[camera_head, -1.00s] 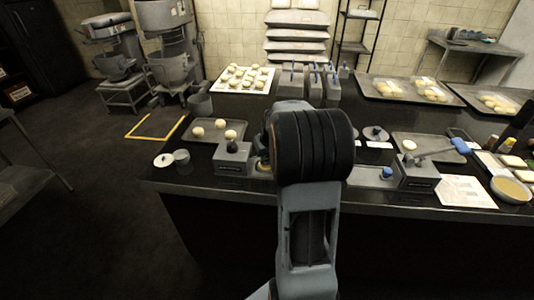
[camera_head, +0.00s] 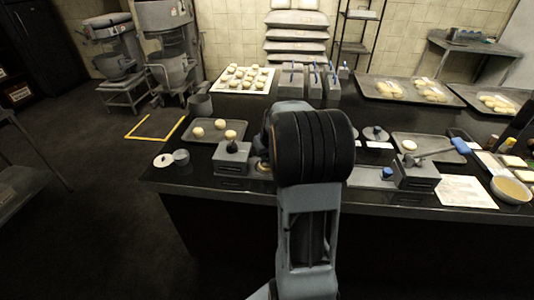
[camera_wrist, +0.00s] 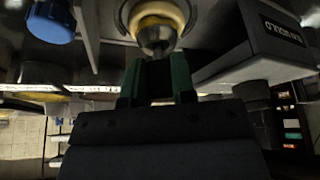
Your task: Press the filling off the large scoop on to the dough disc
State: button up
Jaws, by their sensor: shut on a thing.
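My gripper (camera_wrist: 157,82) shows in the wrist view with green-sided fingers shut on a dark handle. A rounded metal end, which looks like the large scoop (camera_wrist: 157,40), extends just beyond the fingertips. It overlaps a pale yellow round, likely the dough disc (camera_wrist: 151,11), in a metal ring or dish. I cannot tell whether scoop and disc touch, and no filling can be made out. In the head view my arm hides the gripper and scoop; part of a yellowish round shows left of the arm.
A grey labelled block (camera_wrist: 262,45) stands close to the right of my gripper in the wrist view. A blue knob (camera_wrist: 52,22) is at upper left there. In the head view, a tray with dough balls (camera_head: 207,138) and a black-knobbed grey block (camera_head: 232,160) lie left of my arm.

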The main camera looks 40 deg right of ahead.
jog(key=shift+r+p, duration=2.3)
jog(key=shift+r, duration=1.15)
jog(key=shift+r, duration=0.1)
